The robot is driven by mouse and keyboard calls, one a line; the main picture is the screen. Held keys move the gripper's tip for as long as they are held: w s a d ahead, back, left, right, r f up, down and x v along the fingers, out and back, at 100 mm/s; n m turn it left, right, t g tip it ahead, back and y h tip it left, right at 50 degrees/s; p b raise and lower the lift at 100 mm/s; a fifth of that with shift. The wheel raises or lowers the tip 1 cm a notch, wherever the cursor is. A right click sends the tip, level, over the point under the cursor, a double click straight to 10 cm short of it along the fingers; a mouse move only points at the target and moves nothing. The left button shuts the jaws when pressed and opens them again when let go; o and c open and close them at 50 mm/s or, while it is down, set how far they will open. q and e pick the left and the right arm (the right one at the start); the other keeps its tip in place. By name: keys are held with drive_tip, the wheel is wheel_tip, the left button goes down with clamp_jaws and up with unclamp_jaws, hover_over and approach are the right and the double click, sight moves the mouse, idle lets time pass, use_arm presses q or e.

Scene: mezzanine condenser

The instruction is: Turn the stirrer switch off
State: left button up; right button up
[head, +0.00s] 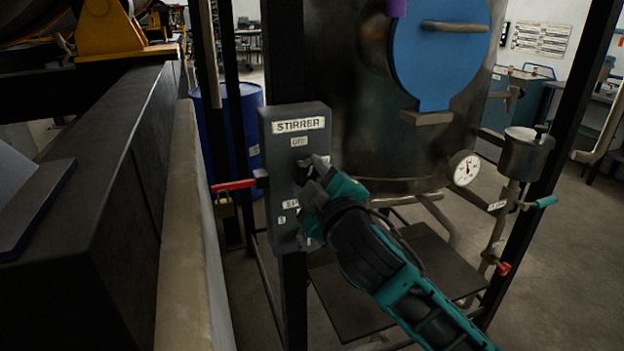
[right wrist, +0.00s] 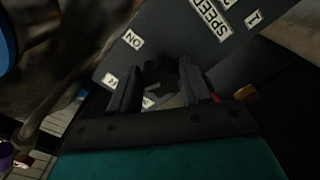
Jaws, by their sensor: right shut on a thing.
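The stirrer switch box (head: 285,125) is a dark grey box on a black post, labelled STIRRER with an OFF plate beneath. Its dark switch knob (right wrist: 160,72) shows in the right wrist view between my fingers; an ON plate (right wrist: 132,38) and a SPEED plate are on the panel there. My right gripper (head: 305,172), teal and black, reaches in from the lower right and is shut on the knob. The fingers hide most of the knob in the head view, so its exact setting cannot be told. My left gripper is not in view.
A red lever (head: 233,185) with a brass padlock (head: 224,206) sticks out left of the box. A steel vessel with a blue round cover (head: 440,55) stands behind, with a gauge (head: 464,168) at right. A dark bench (head: 110,200) fills the left.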

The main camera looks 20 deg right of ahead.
drive_tip(key=shift+r+n, duration=0.15)
drive_tip(key=shift+n, duration=1.95)
drive_tip(key=shift+d, duration=0.1)
drive_tip(key=o, duration=1.1)
drive_tip(key=shift+c, duration=0.2)
